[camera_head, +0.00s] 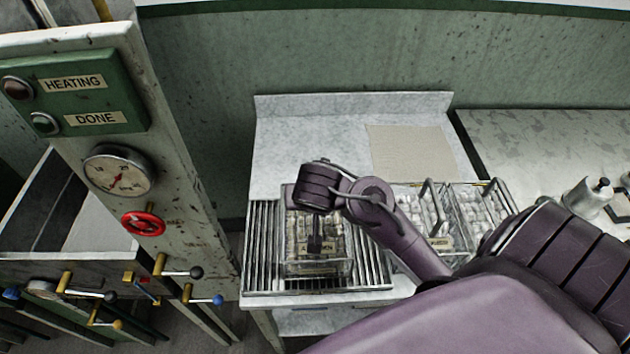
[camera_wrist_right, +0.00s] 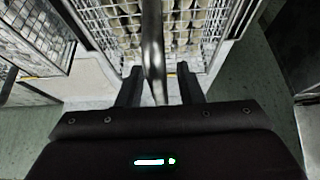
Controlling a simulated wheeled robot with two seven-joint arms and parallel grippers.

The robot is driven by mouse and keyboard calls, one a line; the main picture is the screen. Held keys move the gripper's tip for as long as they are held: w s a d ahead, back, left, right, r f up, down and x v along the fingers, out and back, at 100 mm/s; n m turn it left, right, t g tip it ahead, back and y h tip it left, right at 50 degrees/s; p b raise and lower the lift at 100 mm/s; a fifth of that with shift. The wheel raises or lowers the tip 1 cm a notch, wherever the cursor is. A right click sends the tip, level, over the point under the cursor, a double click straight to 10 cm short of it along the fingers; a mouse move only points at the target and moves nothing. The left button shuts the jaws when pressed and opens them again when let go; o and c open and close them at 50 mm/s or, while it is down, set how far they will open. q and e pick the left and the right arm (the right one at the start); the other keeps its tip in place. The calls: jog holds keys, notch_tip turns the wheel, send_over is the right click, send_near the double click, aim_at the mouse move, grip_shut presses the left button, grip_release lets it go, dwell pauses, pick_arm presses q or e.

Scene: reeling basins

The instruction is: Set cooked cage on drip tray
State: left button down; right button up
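A wire cage of pale cocoons (camera_head: 335,265) stands on the slatted metal drip tray (camera_head: 262,235) at the left end of the counter. My right gripper (camera_head: 315,243) is over this cage, pointing down. In the right wrist view, the fingers of my right gripper (camera_wrist_right: 158,78) are apart on either side of the cage's metal handle (camera_wrist_right: 152,35), with gaps showing. The cage's wire wall (camera_wrist_right: 195,62) lies just beyond the fingertips. My left gripper is not in view.
Two more cocoon cages (camera_head: 425,205) (camera_head: 485,200) stand to the right, partly behind my arm. A beige mat (camera_head: 412,148) lies on the counter behind. A machine post with a gauge (camera_head: 118,171) and red valve wheel (camera_head: 143,223) rises on the left, above several levers.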

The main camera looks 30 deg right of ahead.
jog(key=shift+s+r+p, duration=0.1)
jog(key=shift+r+p, duration=0.25)
jog(key=shift+r, duration=0.1)
jog(key=p+v, duration=0.7)
jog(key=v, duration=0.4)
jog(key=shift+s+a+r, duration=0.1)
